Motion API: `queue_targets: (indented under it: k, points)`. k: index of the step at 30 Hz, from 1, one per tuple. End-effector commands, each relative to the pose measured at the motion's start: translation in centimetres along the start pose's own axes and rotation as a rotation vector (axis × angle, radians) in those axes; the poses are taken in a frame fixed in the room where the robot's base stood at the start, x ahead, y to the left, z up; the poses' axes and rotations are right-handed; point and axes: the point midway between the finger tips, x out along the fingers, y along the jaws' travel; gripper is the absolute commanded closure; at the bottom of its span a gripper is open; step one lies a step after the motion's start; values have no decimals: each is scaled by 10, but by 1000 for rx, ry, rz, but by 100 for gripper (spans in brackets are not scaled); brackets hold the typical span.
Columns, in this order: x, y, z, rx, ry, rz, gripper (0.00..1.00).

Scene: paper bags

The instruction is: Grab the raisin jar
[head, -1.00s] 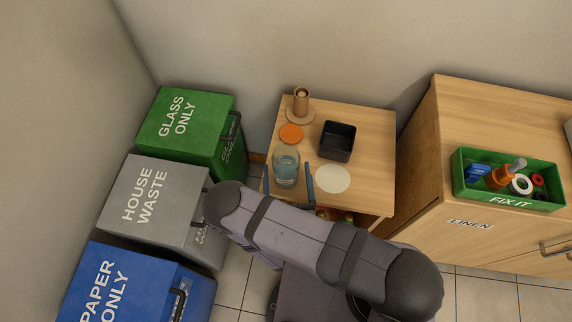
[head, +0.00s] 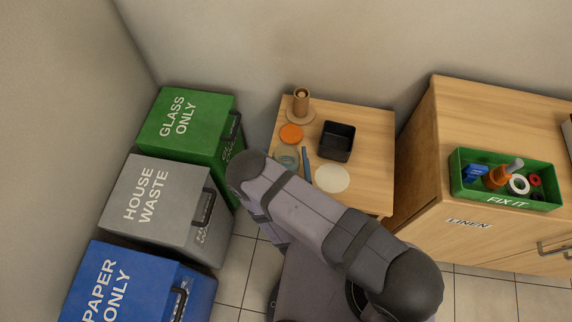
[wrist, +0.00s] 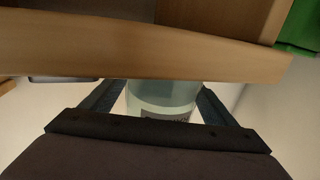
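A clear, bluish glass jar (head: 287,153) stands near the left front of the small wooden table in the head view, its lower part hidden behind my arm. In the wrist view the jar (wrist: 163,98) shows between the two fingers of my gripper (wrist: 164,86), with a dark label whose text is too small to read. Pale gaps show between the jar and the fingers, so my gripper is open around it. In the head view one dark finger stands just right of the jar; the other is hidden. I cannot confirm that this is the raisin jar.
An orange disc (head: 291,133), a brown holder (head: 301,105), a black box (head: 337,141) and a cream disc (head: 332,179) are on the table (head: 372,133). Green (head: 188,122), grey (head: 170,195) and blue (head: 130,285) bins stand left. A cabinet (head: 480,105) stands right.

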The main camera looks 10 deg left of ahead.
Motion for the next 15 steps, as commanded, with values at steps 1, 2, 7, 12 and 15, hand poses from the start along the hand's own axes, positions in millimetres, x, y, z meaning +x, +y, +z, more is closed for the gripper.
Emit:
queue_targets:
  k: [1, 2, 7, 12, 15]
  points:
    - [0, 0, 0, 0, 0, 0, 32]
    - [0, 0, 0, 0, 0, 0, 40]
    - [0, 0, -1, 1, 3, 0, 76]
    - [0, 0, -1, 1, 3, 0, 76]
    - [0, 0, -2, 1, 3, 0, 76]
